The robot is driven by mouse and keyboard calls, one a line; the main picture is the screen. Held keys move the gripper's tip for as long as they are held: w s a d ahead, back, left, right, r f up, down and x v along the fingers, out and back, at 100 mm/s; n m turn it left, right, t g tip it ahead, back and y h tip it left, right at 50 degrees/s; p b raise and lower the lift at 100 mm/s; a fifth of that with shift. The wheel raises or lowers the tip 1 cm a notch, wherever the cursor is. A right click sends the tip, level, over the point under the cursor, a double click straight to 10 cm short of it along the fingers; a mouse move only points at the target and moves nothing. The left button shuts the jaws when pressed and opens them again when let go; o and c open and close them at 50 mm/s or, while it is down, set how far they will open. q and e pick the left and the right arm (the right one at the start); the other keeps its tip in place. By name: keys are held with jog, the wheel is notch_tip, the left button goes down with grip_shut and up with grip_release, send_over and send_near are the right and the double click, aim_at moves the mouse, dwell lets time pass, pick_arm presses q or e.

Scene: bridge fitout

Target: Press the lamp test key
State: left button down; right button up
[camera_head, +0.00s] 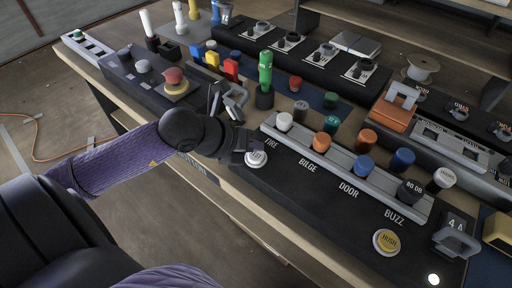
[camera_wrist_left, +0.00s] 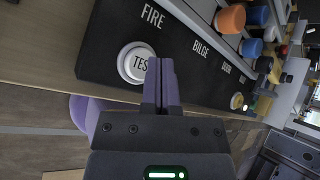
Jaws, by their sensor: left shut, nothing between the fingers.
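The lamp test key is a round white button (camera_head: 257,158) in a pale ring at the left end of the black alarm panel (camera_head: 310,186), just below the FIRE label. In the left wrist view the key (camera_wrist_left: 136,63) reads TEST, and its right edge is partly covered by my fingers. My left gripper (camera_head: 250,148) is shut and empty, with its fingertips over or right beside the key. The left wrist view shows the purple fingers (camera_wrist_left: 161,80) together; I cannot tell whether they touch the key. My right gripper is not in view.
A grey rail with coloured caps (camera_head: 344,160) runs behind the panel labels. A yellow HUSH button (camera_head: 386,241) sits at the panel's right end. A green-handled tool (camera_head: 265,72) stands behind my gripper, and a red mushroom button (camera_head: 174,78) is to the left.

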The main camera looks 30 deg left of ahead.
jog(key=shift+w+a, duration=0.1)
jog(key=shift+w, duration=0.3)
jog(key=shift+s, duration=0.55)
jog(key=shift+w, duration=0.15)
pick_arm(q)
jog(key=shift+f, duration=0.45)
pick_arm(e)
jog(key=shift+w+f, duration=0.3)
